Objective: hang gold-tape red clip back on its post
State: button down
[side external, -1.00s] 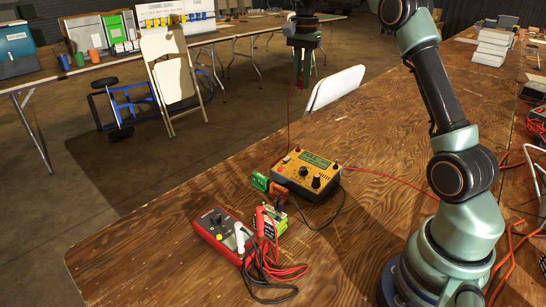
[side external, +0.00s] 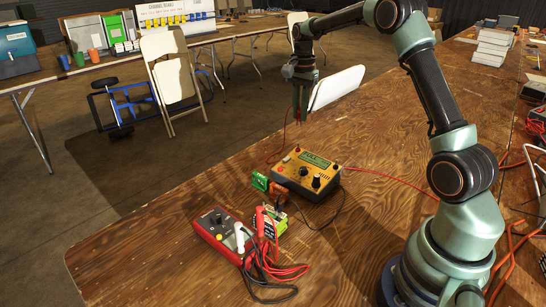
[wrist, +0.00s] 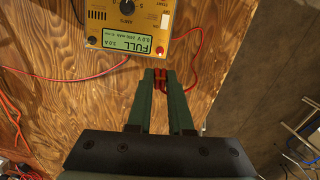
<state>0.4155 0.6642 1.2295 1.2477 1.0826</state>
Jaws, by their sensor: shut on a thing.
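My gripper (side external: 299,117) points down and is shut above the table, behind the yellow charger. In the wrist view its green fingers (wrist: 160,80) close on a red clip (wrist: 159,78). I cannot make out gold tape on it. A small red post (wrist: 160,49) shows at the charger's near corner, apart from the clip.
A red meter (side external: 222,235) and a battery (side external: 268,222) with red and white clips and tangled leads lie front left. The table edge and a white folding chair (side external: 336,87) are close behind the gripper.

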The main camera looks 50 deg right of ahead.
jog(key=shift+f, duration=0.1)
jog(key=shift+f, duration=3.45)
jog(key=shift+f, duration=0.2)
jog(key=c, duration=0.7)
grip_release()
jog(key=shift+c, duration=0.2)
jog(key=shift+o, duration=1)
